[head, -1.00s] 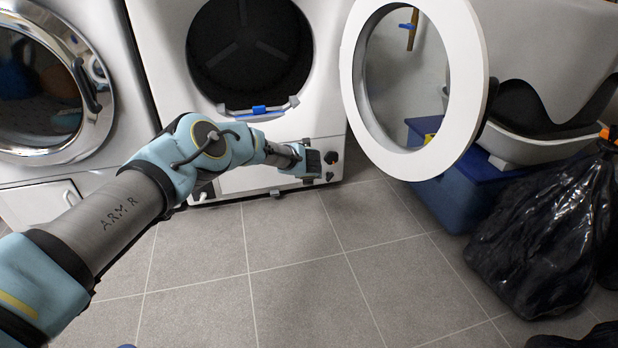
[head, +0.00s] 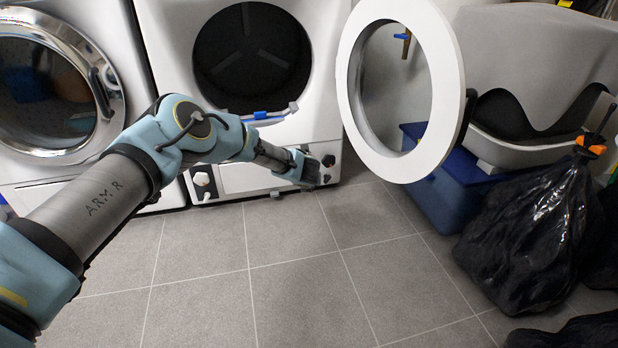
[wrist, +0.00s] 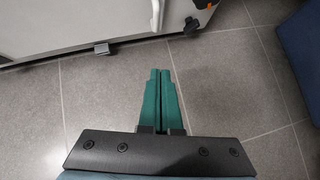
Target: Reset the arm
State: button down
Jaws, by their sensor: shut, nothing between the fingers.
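My gripper (head: 312,172) is at the end of my arm, low in front of the open white machine (head: 226,110). In the wrist view its two green fingers (wrist: 160,100) lie side by side, shut, with nothing between them. They point over the bare tiled floor, apart from the machine's lower edge. In the head view the fingers are small and hard to make out against the machine's dark lower fittings.
The machine's round door (head: 447,90) stands swung open to the right. Black bags (head: 520,235) sit at the right. A second machine (head: 100,150) is closed at the left. The tiled floor (head: 300,290) in front is clear.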

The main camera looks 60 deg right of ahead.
jog(key=shift+p+v, duration=1)
jog(key=shift+v, duration=1.75)
jog(key=shift+s+d, duration=0.1)
jog(key=shift+s, duration=0.05)
